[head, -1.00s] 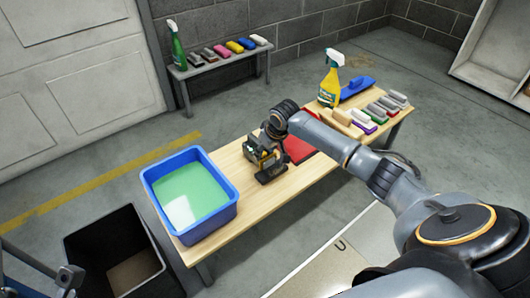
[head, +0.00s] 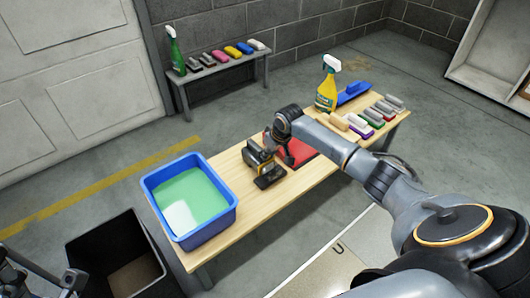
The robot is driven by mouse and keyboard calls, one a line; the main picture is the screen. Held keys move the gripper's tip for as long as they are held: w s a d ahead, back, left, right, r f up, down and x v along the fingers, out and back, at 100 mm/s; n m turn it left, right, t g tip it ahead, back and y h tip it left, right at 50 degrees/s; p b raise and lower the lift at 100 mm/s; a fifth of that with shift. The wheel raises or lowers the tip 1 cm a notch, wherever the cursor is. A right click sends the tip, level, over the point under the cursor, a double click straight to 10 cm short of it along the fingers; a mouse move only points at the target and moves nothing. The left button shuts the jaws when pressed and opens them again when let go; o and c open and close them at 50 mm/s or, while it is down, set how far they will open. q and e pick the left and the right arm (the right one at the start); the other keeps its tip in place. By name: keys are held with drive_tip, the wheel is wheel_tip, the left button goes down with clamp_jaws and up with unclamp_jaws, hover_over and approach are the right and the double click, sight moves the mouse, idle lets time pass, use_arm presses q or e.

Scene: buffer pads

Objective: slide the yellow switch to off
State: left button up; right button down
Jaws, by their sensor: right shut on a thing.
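My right gripper (head: 275,157) is low over the middle of the wooden table (head: 232,172), at the near-left edge of a red mat (head: 305,152). It is shut on a dark grey and black device (head: 259,157), which is beside it on the left. A flat black part (head: 270,179) shows at the device's near side. The yellow switch cannot be made out on it, and its position cannot be told. My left gripper (head: 74,279) shows partly at the lower left, away from the table; its opening cannot be told.
A blue tub (head: 230,213) of green liquid stands at the table's left end. A yellow spray bottle (head: 326,94), a blue tool (head: 354,92) and several brushes (head: 374,117) fill the right end. A black bin (head: 117,240) stands on the floor at left.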

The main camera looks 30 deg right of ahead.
drive_tip(key=c, duration=1.2)
unclamp_jaws()
drive_tip(key=v, duration=1.2)
drive_tip(key=shift+w+a, duration=0.1)
